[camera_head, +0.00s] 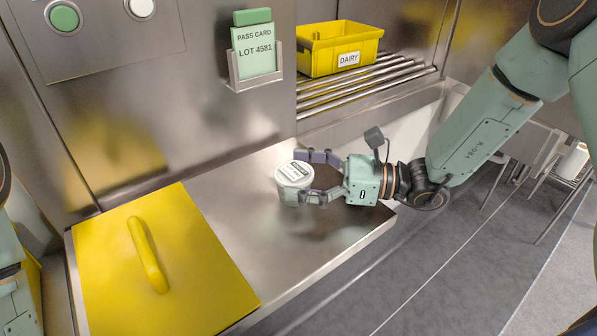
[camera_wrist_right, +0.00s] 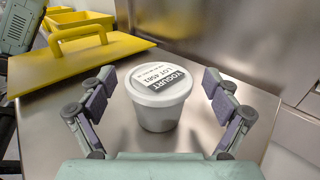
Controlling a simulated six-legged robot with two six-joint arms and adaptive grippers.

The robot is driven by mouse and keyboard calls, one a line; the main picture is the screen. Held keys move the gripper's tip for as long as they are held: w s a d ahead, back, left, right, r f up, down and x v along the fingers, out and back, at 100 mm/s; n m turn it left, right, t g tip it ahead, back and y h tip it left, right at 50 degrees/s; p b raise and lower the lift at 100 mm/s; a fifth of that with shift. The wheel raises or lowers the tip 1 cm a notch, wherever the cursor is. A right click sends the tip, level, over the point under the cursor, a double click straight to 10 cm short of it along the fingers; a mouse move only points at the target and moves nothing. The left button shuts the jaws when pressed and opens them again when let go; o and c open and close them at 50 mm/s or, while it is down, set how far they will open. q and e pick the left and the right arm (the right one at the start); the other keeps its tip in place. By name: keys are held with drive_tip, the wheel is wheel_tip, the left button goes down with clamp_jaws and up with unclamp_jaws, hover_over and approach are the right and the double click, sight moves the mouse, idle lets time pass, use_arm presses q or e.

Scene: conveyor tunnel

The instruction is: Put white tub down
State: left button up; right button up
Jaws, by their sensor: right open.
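The white tub (camera_head: 294,182) stands upright on the steel shelf (camera_head: 236,218), near its right end. In the right wrist view the tub (camera_wrist_right: 157,108) has a lid label reading YOGURT LOT 4581. My right gripper (camera_head: 312,178) is open, with its fingers on either side of the tub. In the right wrist view gaps show between the tub and both fingers. The left gripper is not visible; only a part of my left arm shows at the left edge.
A yellow lid with a handle (camera_head: 190,270) lies on the shelf's left part. A yellow DAIRY crate (camera_head: 312,58) sits on rollers (camera_head: 385,76) at the back. A green pass card reading LOT 4581 (camera_head: 254,52) stands in a wall holder. Buttons (camera_head: 64,18) are at upper left.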

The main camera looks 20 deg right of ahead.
drive_tip(key=shift+s+r, duration=0.1)
drive_tip(key=shift+r, duration=0.15)
drive_tip(key=p+v, duration=0.3)
drive_tip(key=v, duration=0.7)
drive_tip(key=shift+d+r, duration=0.1)
drive_tip(key=shift+d, duration=0.25)
drive_tip(key=shift+s+d+p, duration=0.4)
drive_tip(key=shift+d, duration=0.1)
